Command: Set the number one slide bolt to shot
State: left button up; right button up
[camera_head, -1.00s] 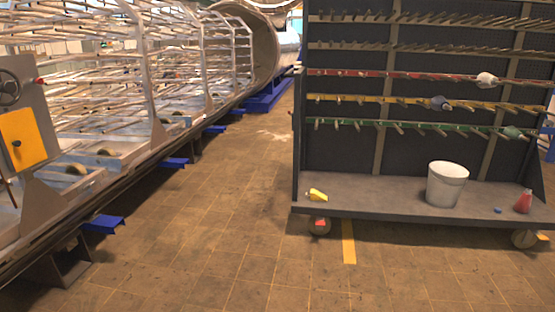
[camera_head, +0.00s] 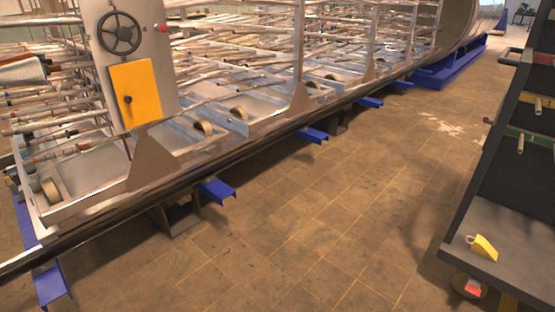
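No slide bolt can be made out for certain in the head view. A grey upright panel (camera_head: 164,88) stands at the upper left on the long metal frame. It carries a black handwheel (camera_head: 119,33), a red knob (camera_head: 162,28) and a yellow door (camera_head: 135,93) with a small black knob. Neither of my grippers shows in the head view.
The long rack of metal rods (camera_head: 236,84) runs from the lower left to a large cylinder (camera_head: 457,22) at the back. Blue feet (camera_head: 217,191) stick out along its base. A dark cart (camera_head: 500,235) with a yellow item (camera_head: 484,247) stands at right. Tiled floor (camera_head: 300,225) between is clear.

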aim_at(207, 151)
jog(key=i+u, duration=0.3)
jog(key=i+l+u, duration=0.15)
jog(key=i+u, duration=0.15)
jog(key=i+l, duration=0.15)
jog(key=i, duration=0.55)
jog(key=i+l+z, duration=0.1)
jog(key=i, duration=0.65)
jog(key=i+l, duration=0.15)
jog(key=i, duration=0.55)
